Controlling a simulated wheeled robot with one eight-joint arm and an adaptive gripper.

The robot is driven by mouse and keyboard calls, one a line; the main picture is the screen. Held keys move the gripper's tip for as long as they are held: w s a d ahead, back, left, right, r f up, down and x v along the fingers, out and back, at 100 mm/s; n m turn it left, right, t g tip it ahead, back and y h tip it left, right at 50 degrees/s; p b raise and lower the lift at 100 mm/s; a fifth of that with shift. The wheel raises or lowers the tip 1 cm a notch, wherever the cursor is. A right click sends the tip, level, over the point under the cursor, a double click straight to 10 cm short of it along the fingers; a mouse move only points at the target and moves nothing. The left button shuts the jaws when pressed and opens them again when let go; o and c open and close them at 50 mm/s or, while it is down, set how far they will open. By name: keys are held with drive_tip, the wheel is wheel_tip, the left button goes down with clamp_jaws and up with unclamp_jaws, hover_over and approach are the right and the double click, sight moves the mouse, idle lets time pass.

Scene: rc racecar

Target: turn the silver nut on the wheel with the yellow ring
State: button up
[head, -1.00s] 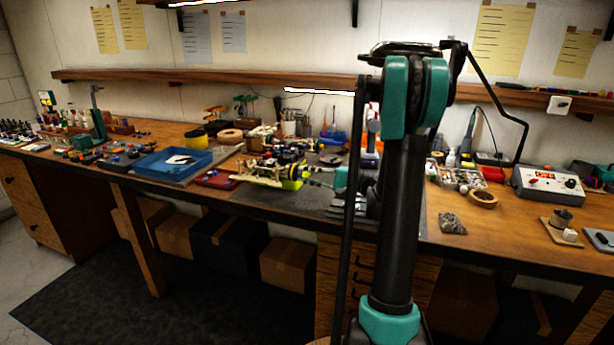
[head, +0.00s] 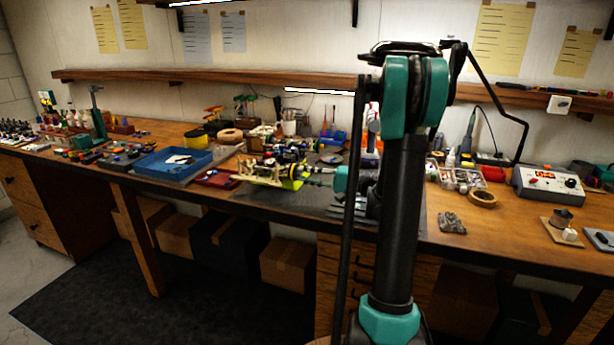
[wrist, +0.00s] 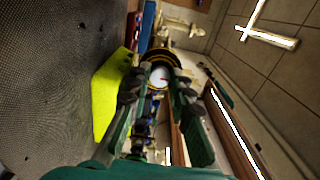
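A wheel with a yellow ring (wrist: 166,53) is straight ahead in the wrist view, on the race car. Its pale silver centre (wrist: 160,76), with a small red mark, shows between my fingertips. I take this to be the nut, but its outline is blurred. My gripper (wrist: 162,80) has its two fingers apart, one on each side of that centre. Whether they touch it, I cannot tell. In the head view the car (head: 270,172) is on the bench, and my gripper (head: 312,177) reaches its right end from the right. The wheel is too small there to make out.
A lime-green stand (wrist: 112,95) is beside the left finger; it also shows under the car in the head view (head: 290,184). A blue tray (head: 172,166) and a red tray (head: 216,178) lie left of the car. Tools and cups crowd the bench behind.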

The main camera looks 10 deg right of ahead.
drive_tip(key=o, duration=0.4)
drive_tip(key=v, duration=1.2)
